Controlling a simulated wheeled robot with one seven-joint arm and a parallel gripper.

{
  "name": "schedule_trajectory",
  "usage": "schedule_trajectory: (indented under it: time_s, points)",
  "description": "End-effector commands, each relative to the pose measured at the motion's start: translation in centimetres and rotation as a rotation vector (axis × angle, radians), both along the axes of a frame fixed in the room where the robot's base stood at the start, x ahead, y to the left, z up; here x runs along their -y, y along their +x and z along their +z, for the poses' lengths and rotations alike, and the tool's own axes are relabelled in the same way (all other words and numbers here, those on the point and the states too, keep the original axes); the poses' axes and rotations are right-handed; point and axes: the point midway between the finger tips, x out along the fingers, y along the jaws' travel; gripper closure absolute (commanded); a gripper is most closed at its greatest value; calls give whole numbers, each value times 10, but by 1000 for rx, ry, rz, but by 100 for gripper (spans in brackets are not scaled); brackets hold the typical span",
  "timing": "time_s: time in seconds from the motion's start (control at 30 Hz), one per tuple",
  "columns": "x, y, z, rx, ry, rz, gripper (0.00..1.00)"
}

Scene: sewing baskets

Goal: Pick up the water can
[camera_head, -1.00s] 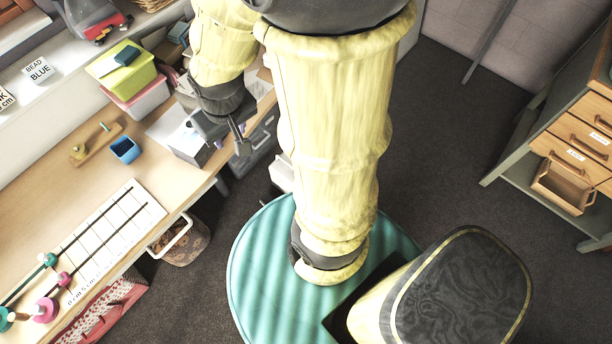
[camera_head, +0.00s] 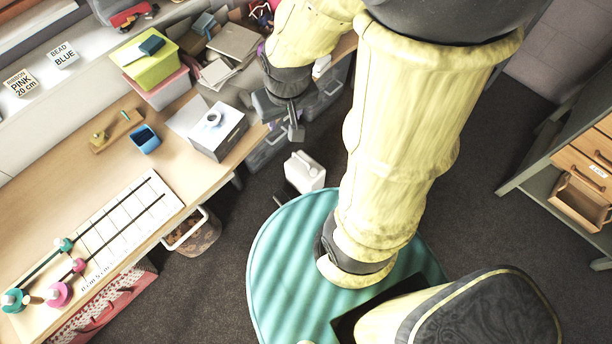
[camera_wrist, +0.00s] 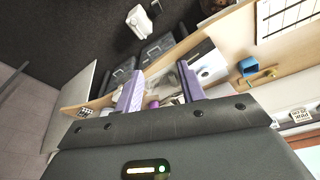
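A white can (camera_head: 305,172) with a handle on top, which looks like the water can, stands on the dark floor beside the round teal mat. It also shows in the wrist view (camera_wrist: 138,20), near the top edge. My gripper (camera_head: 290,122) hangs over the table's right end, above and behind the can in the head view, and does not touch it. In the wrist view my gripper (camera_wrist: 160,84) has its two purple fingers spread apart with nothing held between them.
The wooden table (camera_head: 60,190) fills the left, with a white box (camera_head: 218,135), a blue cup (camera_head: 145,139) and a ruled board. Grey crates (camera_head: 268,147) stand below its right end. A wicker basket (camera_head: 197,236) is under the front edge.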

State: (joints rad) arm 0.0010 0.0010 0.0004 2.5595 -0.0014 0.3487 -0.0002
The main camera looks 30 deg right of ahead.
Motion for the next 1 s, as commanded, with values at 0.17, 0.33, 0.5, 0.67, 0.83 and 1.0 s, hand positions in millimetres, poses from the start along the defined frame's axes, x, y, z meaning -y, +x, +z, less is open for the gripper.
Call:
schedule_trajectory:
  time_s: [0.17, 0.33, 0.5, 0.67, 0.83, 1.0]
  points:
    - [12, 13, -29, 8, -24, 14, 60]
    - [39, 43, -89, 33, -69, 57, 60]
    - [72, 75, -159, 70, -101, 123, 60]
    - [101, 100, -227, 109, -108, 186, 60]
    - [128, 121, -303, 163, -90, 251, 60]
    - [152, 135, -380, 231, -53, 307, 60]
